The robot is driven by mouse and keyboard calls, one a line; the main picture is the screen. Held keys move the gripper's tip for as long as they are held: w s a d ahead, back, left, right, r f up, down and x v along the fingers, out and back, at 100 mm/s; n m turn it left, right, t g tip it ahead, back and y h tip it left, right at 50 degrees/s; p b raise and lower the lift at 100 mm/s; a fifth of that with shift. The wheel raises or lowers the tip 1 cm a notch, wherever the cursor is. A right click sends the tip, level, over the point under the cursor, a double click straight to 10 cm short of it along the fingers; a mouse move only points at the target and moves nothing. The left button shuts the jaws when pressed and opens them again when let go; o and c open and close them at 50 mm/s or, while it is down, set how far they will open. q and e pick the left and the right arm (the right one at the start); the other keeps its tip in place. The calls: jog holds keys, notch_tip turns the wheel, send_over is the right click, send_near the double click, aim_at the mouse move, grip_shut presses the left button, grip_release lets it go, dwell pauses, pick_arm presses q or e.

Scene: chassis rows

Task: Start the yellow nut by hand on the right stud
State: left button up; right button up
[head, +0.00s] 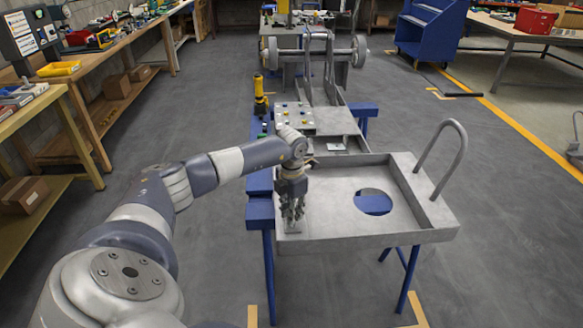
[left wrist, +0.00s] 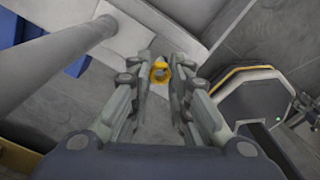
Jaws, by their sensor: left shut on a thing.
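My left gripper (head: 292,222) points down over the near left corner of the grey chassis tray (head: 330,238). In the left wrist view its two fingers (left wrist: 160,76) are closed in on the yellow nut (left wrist: 160,70), which sits between the fingertips as a small ring with a dark middle. I cannot make out the right stud, nor whether the nut touches it. In the head view the nut is hidden by the fingers. My right gripper is in neither view.
A tall bent grey handle (head: 441,158) rises from the tray's right side. The tray floor has a round hole (head: 373,193). Blue trestles (head: 403,282) carry the chassis. A plate with small coloured parts (head: 294,117) and a yellow-black tool (head: 260,97) stand farther back.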

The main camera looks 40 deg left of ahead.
pick_arm(q)
jog(key=shift+f, duration=0.2)
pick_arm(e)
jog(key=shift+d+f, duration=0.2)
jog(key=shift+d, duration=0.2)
pick_arm(q)
jog(key=shift+f+b, duration=0.5)
jog(key=shift+f, duration=0.05)
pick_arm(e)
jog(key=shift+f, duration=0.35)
pick_arm(q)
jog(key=shift+f, duration=0.15)
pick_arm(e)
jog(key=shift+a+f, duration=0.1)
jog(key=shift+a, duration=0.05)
pick_arm(q)
jog(key=shift+f, duration=0.2)
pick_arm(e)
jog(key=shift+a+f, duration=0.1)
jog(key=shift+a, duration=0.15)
pick_arm(q)
jog(key=shift+a+f+m+b, duration=0.1)
jog(key=shift+f+m+b, duration=0.05)
jog(key=shift+m+b, duration=0.65)
jog(key=m, duration=0.3)
jog(key=shift+s+m, duration=0.1)
jog(key=shift+m, duration=0.2)
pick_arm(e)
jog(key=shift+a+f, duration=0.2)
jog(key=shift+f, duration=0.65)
